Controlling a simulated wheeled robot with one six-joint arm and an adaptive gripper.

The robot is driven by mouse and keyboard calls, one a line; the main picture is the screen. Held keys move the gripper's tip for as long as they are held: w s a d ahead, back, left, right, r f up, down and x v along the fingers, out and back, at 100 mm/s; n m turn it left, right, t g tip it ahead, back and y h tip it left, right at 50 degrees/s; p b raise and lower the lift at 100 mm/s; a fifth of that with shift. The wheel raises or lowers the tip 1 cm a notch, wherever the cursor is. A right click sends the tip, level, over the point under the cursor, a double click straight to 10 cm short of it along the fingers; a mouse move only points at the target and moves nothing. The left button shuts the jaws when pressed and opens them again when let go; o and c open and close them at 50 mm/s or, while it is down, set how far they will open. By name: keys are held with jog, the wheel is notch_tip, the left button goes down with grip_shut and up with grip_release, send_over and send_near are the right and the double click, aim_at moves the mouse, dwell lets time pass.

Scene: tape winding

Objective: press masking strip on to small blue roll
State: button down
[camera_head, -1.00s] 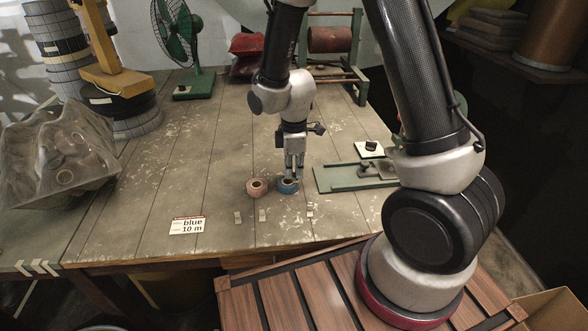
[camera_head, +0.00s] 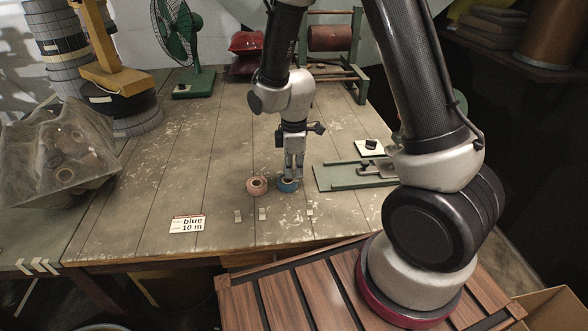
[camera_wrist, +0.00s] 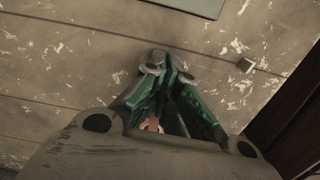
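The small blue roll (camera_head: 288,186) lies on the table in the head view. My gripper (camera_head: 293,178) points down at it, with its fingertips at the roll's far side and covering part of it. I cannot tell whether they touch it. In the wrist view the fingers (camera_wrist: 168,75) come together at their tips, and I see nothing clearly held there. The blue roll is hidden in that view. I cannot make out a masking strip on the roll. A small pale piece (camera_head: 310,212) lies on the table to the right of the roll, towards the front edge.
A small pink roll (camera_head: 257,186) stands close to the left of the blue one. Two more pale pieces (camera_head: 238,216) (camera_head: 262,214) lie nearer the front edge. A green plate with a fixture (camera_head: 340,177) is at right. A card (camera_head: 187,224) reads "blue 10 m".

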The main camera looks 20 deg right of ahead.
jog(key=c, duration=1.6)
grip_release()
jog(key=shift+o, duration=0.2)
jog(key=o, duration=0.4)
jog(key=shift+r, duration=3)
